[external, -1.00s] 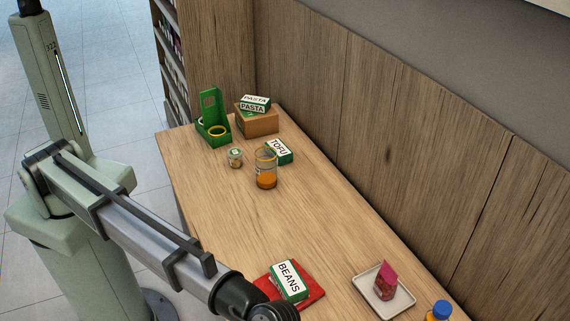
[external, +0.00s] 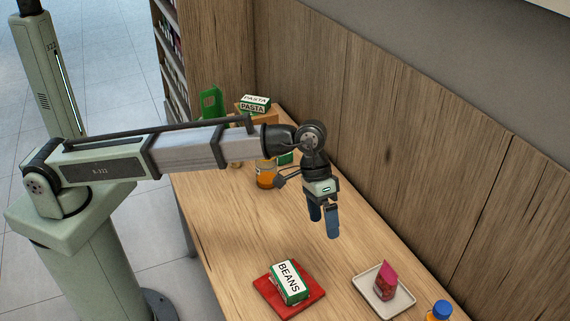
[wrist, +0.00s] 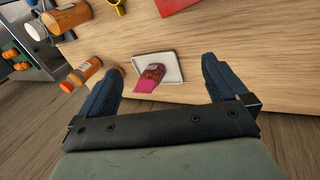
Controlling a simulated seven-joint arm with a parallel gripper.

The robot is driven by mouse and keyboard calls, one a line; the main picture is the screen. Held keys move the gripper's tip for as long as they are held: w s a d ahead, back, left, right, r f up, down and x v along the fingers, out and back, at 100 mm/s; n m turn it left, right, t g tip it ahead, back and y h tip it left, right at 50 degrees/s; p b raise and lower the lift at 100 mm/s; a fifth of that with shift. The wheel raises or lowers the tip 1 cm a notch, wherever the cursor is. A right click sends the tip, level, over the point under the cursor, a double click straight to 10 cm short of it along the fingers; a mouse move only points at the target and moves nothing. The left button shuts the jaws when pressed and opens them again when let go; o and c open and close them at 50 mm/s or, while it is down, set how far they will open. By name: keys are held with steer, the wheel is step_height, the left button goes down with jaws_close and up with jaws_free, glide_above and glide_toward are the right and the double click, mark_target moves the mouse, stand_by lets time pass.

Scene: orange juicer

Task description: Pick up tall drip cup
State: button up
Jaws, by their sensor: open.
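The tall drip cup (external: 265,178), a clear cup with orange contents, stands on the table in the external view. Its upper part is hidden behind my arm. My gripper (external: 324,226) hangs above the table to the right of the cup and apart from it, fingers pointing down. In the wrist view my gripper (wrist: 162,68) is open with nothing between its blue fingers. I cannot make out the cup in the wrist view.
A beans box (external: 289,282) lies on a red tray (external: 262,286). A pale tray (external: 365,282) holds a pink item (external: 386,280). A blue-capped bottle (external: 439,312) stands front right. Pasta boxes (external: 255,103) and a green stand (external: 211,101) are at the back. The table's middle is clear.

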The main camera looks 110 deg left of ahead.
steer(key=s+a+n+g+y, duration=0.1)
steer(key=s+a, duration=0.6)
steer(key=a, duration=0.3)
steer(key=s+a+n+y, duration=0.1)
steer(key=s+a+n, duration=0.1)
steer(key=s+a, duration=0.55)
steer(key=n+g+y, duration=0.1)
steer(key=n+g, duration=0.1)
glide_toward(267, 165)
steer(key=s+a, duration=0.1)
steer(key=a, duration=0.2)
steer(key=shift+s+f, duration=0.15)
steer(key=shift+f, duration=6.3)
steer(key=shift+c, duration=0.5)
steer(key=c, duration=1)
steer(key=shift+r, duration=0.1)
